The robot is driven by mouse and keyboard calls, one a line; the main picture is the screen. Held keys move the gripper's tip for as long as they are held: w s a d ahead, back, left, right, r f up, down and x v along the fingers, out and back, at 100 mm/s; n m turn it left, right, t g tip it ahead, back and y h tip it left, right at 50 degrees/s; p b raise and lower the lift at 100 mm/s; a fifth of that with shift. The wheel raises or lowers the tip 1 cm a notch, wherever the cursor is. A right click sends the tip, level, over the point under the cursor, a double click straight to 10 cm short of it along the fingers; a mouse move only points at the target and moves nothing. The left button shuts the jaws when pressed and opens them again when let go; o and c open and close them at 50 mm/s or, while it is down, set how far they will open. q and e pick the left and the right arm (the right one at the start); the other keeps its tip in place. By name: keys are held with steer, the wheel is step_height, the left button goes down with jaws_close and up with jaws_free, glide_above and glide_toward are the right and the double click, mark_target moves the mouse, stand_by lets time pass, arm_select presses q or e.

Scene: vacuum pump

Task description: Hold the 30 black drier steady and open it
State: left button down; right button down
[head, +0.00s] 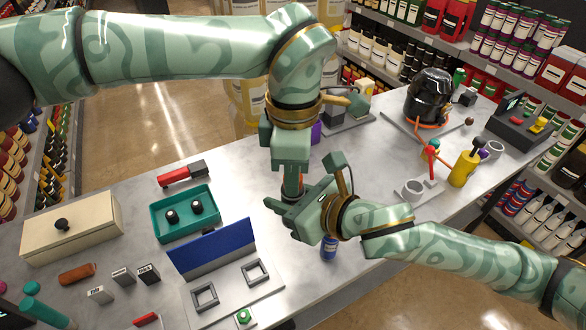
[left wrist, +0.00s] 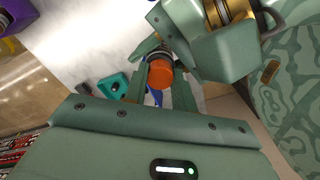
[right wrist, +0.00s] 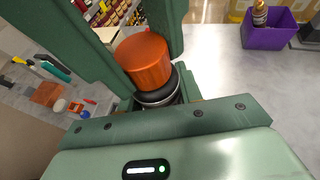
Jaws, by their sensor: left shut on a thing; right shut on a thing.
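The drier (right wrist: 150,63) has an orange top part, a black collar and a silvery band below. I cannot read a 30 on it. In the head view its reddish part (head: 292,187) shows between the fingers of my left gripper (head: 291,188), which reaches down from above. In the left wrist view the orange end (left wrist: 160,73) faces the camera between the left fingers. My right gripper (head: 290,212) comes in from the right, lower down, shut around the same piece. The lower body is mostly hidden by the right fingers.
A teal tray (head: 160,237) with two black knobs, a blue-backed stand (head: 218,250), a beige box (head: 72,225) and small boxes (head: 148,274) lie to the left. A blue can (head: 329,248) stands below my right gripper. Yellow bottle (head: 466,165) and black dome (head: 429,95) are right.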

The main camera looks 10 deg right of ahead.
arm_select(q)
steer(key=n, duration=0.3)
steer(key=c, duration=1.1)
jaws_free()
steer(key=shift+c, duration=0.2)
